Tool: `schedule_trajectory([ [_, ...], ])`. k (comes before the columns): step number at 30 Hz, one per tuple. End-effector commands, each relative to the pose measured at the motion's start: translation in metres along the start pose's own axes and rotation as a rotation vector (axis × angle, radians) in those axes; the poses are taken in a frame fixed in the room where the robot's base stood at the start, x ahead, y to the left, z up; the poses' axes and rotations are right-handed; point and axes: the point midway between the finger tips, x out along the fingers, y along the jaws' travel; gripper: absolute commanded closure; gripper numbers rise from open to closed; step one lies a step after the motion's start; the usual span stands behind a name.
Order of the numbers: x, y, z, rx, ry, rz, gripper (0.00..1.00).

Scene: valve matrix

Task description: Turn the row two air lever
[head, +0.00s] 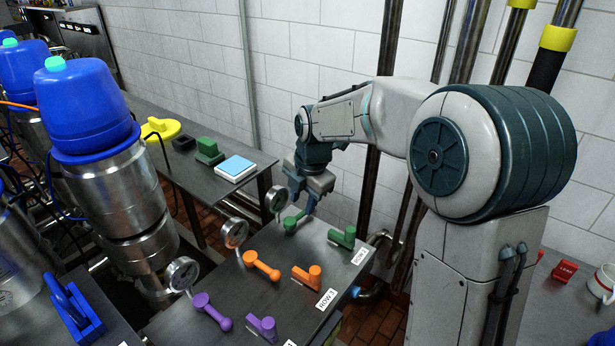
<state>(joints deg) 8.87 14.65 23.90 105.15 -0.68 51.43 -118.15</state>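The valve panel (240,290) carries three rows of coloured levers. The middle row has a left orange lever (262,266) and a right orange lever (307,277). Its label (327,299) is hard to read. I cannot tell which lever is for air. My gripper (303,198) points down over the far row, at the handle end of the left green lever (294,221). Its two fingers look apart. I cannot tell whether the lever is between them or just below. The gripper is well away from the orange levers.
The near row has purple levers (212,312); a right green lever (343,237) is in the far row. Round gauges (235,234) stand along the panel's left edge. Blue-capped steel canisters (115,185) stand left. A side table (185,150) holds several items. Pipes (375,180) rise behind my arm.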

Motion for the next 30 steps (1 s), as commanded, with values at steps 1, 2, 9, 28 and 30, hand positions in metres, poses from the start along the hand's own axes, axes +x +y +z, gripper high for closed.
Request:
schedule_trajectory([
  [1,-0.013,0.001,0.001,0.002,-0.005,0.005,0.66],
  [2,-0.02,0.001,0.001,0.001,-0.006,0.006,0.66],
  [9,-0.072,0.001,0.001,0.0,-0.004,0.005,0.66],
  [28,-0.103,0.0,0.0,0.001,-0.001,0.001,0.82],
  [30,-0.103,-0.002,-0.001,0.022,-0.005,0.0,1.0],
])
